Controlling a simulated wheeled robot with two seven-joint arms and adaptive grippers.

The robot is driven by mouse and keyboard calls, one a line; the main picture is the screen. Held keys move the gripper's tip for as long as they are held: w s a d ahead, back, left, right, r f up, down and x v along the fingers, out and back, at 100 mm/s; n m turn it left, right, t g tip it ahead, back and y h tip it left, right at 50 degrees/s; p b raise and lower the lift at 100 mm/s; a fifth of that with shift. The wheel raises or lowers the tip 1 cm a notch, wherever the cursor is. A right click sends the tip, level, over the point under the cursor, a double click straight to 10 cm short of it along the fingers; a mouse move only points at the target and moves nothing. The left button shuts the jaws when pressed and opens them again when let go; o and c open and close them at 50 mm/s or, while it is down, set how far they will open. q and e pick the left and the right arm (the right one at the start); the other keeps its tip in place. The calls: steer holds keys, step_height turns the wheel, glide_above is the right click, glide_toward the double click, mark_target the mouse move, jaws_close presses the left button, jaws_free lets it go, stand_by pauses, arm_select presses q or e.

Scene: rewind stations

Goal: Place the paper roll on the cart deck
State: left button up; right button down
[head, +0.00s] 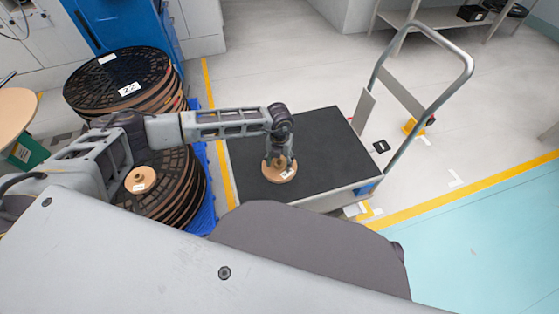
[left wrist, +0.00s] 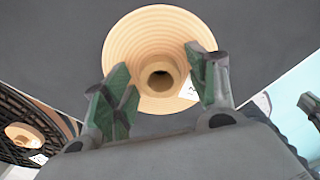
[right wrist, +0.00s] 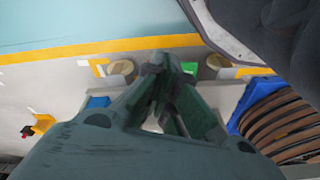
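The paper roll (head: 279,174) is a tan disc with a raised hollow core and a small white label. It lies flat on the black cart deck (head: 320,140), near the deck's front-left part. In the left wrist view the roll (left wrist: 150,35) shows with its core between my fingers. My left gripper (left wrist: 162,85) is open over the roll, one finger on each side of the core, with gaps visible; it also shows in the head view (head: 279,160). My right gripper (right wrist: 164,66) has its fingertips together and holds nothing visible. It is away from the roll.
A similar tan roll (head: 140,179) sits on a stack of dark reels (head: 180,190) left of the cart. A taller reel stack (head: 120,80) stands behind it. The cart's grey push handle (head: 467,60) rises at the right. Open floor lies behind the cart.

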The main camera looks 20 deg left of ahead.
arm_select(q)
steer(key=shift+r, duration=0.1)
arm_select(e)
steer(key=shift+r, duration=0.1)
arm_select(q)
steer(key=shift+r, duration=0.6)
step_height(320, 180, up, 11)
steer(key=p, duration=0.2)
arm_select(e)
steer(key=f, duration=0.2)
steer(key=d+f, duration=0.1)
steer(key=f, duration=0.2)
steer(key=shift+w+f, duration=0.15)
steer(key=shift+w, duration=0.05)
arm_select(q)
steer(key=shift+f, duration=0.1)
arm_select(e)
steer(key=shift+s, duration=0.25)
arm_select(q)
steer(key=shift+s, duration=0.1)
arm_select(e)
steer(key=shift+s+f, duration=0.15)
steer(key=shift+s, duration=0.2)
